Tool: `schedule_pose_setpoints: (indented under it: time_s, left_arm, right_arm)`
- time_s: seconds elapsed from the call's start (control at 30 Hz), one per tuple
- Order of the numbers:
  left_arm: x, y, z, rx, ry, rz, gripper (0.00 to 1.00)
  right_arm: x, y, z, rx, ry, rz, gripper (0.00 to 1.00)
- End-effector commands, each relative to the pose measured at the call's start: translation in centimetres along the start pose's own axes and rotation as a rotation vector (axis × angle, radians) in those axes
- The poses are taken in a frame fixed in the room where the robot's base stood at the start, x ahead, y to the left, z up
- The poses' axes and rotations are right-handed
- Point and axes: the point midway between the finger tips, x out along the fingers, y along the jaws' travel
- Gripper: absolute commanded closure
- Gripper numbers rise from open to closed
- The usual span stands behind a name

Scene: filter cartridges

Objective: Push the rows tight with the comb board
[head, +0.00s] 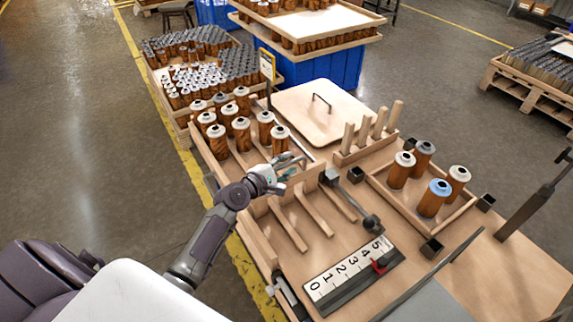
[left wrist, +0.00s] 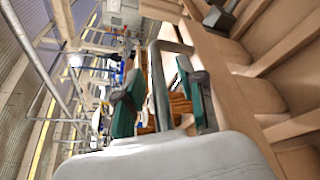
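Several brown filter cartridges with pale or grey caps (head: 241,130) stand in rows at the far end of the wooden tray (head: 258,243). An upright wooden board (head: 308,179), which looks like the comb board, crosses the tray just nearer than the cartridges. Low wooden strips run from it toward the near side. My left gripper (head: 287,171) is at the board's grey handle. In the left wrist view, the handle (left wrist: 158,85) stands between its teal fingers (left wrist: 160,98), which are apart; contact is unclear. My right gripper is not in view.
A wooden lid (head: 318,108) with a handle and a pegged wooden block (head: 367,140) lie beyond. A shallow box (head: 415,222) at right holds several cartridges, one blue-capped. A numbered scale (head: 350,272) with a red marker lies in front. Crates of cartridges (head: 205,70) stand behind left.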

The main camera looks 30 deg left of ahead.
Motion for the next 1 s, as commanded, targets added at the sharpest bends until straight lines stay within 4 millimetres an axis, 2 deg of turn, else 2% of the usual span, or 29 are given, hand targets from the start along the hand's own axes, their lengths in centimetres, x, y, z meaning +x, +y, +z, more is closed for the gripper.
schedule_pose_setpoints:
  time_s: [0.07, 0.3, 0.77, 0.87, 1.0]
  left_arm:
    - [0.0, 0.0, 0.0, 0.000, 0.000, 0.000, 0.61]
    - [0.0, 0.0, 0.0, -0.001, 0.000, 0.000, 1.00]
    - [0.1, 0.1, -0.4, 0.000, 0.000, 0.000, 1.00]
    - [0.5, 0.6, -1.2, 0.001, 0.000, 0.003, 1.00]
    - [1.3, 1.9, -3.5, 0.003, 0.002, 0.006, 1.00]
  right_arm:
    - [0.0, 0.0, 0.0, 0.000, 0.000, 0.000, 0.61]
    - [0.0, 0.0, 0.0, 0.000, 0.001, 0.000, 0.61]
    - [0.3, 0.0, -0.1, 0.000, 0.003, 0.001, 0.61]
    - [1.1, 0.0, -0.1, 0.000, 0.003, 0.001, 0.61]
    - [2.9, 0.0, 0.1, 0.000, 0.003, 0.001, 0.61]
